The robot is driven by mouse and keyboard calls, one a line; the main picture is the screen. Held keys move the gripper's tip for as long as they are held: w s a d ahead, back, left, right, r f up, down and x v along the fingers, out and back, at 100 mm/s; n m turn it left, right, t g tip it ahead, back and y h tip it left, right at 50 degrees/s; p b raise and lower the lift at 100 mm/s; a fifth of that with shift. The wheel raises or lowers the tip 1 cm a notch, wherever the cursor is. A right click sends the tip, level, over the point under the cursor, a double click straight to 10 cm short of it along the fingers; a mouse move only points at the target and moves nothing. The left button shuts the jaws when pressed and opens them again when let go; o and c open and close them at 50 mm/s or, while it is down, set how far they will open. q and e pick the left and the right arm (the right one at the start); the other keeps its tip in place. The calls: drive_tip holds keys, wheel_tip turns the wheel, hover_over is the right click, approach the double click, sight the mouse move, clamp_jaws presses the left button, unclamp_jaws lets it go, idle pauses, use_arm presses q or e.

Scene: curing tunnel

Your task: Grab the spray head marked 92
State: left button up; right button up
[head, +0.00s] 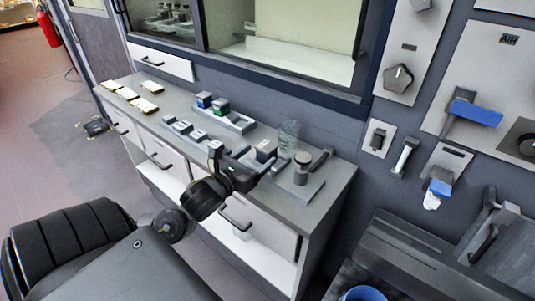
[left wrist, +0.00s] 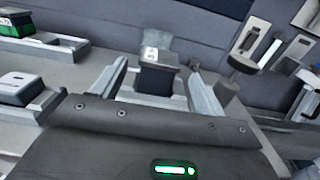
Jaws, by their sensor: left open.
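A dark block-shaped head with a pale label on top (head: 265,150) stands on the grey bench near its right end. In the left wrist view this labelled head (left wrist: 157,76) stands upright between my two fingers, with space showing on both sides. Its label is too small to read, so I cannot tell whether it says 92. My left gripper (head: 257,162) is open and low over the bench, with its fingers reaching toward the head. The open fingers also show in the left wrist view (left wrist: 157,88). My right gripper is not in view.
A clear jar (head: 288,137) stands just behind the head, and a grey capped post (head: 302,169) stands to its right. Blue-marked (head: 204,100) and green-marked (head: 221,106) blocks sit farther left. Pale slabs (head: 126,94) lie at the far end. A window wall backs the bench.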

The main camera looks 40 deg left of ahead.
sight(262, 153)
use_arm(q)
drive_tip(key=shift+w, duration=0.35)
drive_tip(key=w+p, duration=0.1)
drive_tip(key=w, duration=0.2)
drive_tip(key=shift+w+a+p, duration=0.15)
drive_tip(key=shift+w+p, duration=0.15)
drive_tip(key=shift+w, duration=0.05)
drive_tip(key=shift+w+f, duration=0.15)
drive_tip(key=shift+w, duration=0.25)
drive_tip(key=c, duration=1.4)
